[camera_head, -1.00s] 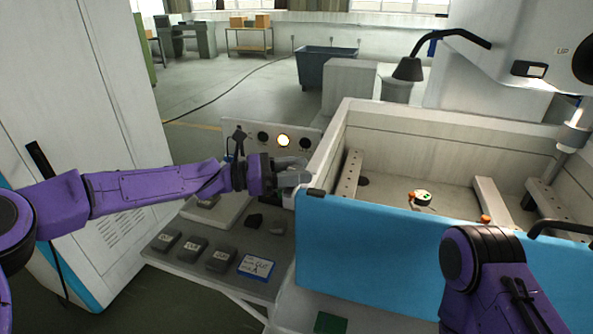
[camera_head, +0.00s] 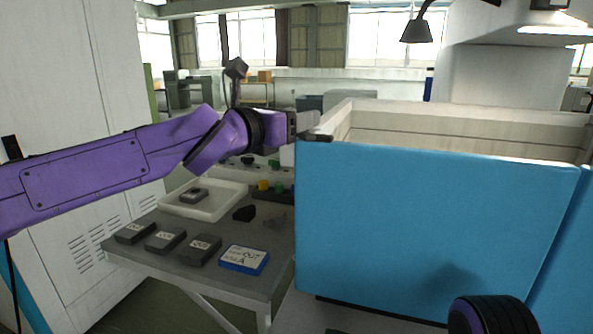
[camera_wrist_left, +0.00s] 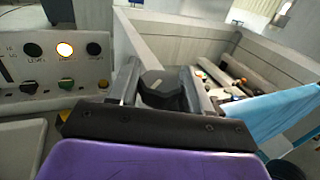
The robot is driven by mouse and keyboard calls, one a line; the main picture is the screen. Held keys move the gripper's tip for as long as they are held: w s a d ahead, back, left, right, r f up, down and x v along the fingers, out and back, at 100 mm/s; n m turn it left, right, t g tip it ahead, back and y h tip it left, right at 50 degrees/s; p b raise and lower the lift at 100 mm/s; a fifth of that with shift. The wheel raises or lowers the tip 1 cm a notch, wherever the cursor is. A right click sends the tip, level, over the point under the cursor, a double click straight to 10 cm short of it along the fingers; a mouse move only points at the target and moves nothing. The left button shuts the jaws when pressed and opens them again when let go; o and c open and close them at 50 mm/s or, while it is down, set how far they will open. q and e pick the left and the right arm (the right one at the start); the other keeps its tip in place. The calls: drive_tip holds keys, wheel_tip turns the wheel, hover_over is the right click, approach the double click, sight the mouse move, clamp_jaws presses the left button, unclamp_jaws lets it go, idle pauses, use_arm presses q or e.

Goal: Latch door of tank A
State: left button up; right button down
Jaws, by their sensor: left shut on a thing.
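The blue door (camera_head: 430,220) of the tank (camera_head: 375,120) stands upright across the tank's front, and its edge shows at the right in the left wrist view (camera_wrist_left: 275,108). A black latch (camera_head: 316,137) sits at the door's upper left corner. My left gripper (camera_head: 303,124) is at this corner. In the left wrist view its fingers are shut on the dark latch knob (camera_wrist_left: 157,86), which has a pale line on top. The gripper hides part of the latch in the head view. Only a dark, purple part of my right arm shows at the lower right; its gripper is out of frame.
A side table (camera_head: 190,272) left of the tank holds several dark blocks, a blue-edged card (camera_head: 244,259) and a white tray (camera_head: 172,205). A button panel (camera_wrist_left: 62,55) with a lit lamp stands behind. A white cabinet (camera_head: 75,90) is at far left.

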use_arm(q)
drive_tip(key=n+t+y+b, duration=0.1)
drive_tip(key=y+b, duration=0.1)
drive_tip(key=f+n+t+y+b, duration=0.1)
drive_tip(key=b, duration=0.1)
drive_tip(key=shift+d+n+y, duration=0.15)
drive_tip(key=shift+n+y, duration=0.25)
drive_tip(key=shift+r+n+t+y+b, duration=0.2)
drive_tip(key=shift+n+t+y+b, duration=0.4)
drive_tip(key=shift+y, duration=0.4)
drive_tip(key=shift+r+n+t+y+b, duration=0.15)
drive_tip(key=shift+n+t+y+b, duration=0.25)
drive_tip(key=shift+n+y, duration=0.5)
use_arm(e)
wheel_tip(320, 180, down, 8)
drive_tip(key=shift+f, duration=0.25)
use_arm(q)
drive_tip(key=shift+y, duration=0.4)
drive_tip(key=o, duration=1)
drive_tip(key=shift+c, duration=0.2)
drive_tip(key=shift+r, duration=0.1)
drive_tip(key=s+a+b, duration=0.2)
drive_tip(key=s, duration=0.8)
drive_tip(key=shift+s, duration=0.15)
use_arm(e)
wheel_tip(320, 180, down, 2)
drive_tip(key=shift+f, duration=0.1)
drive_tip(key=shift+s, duration=0.1)
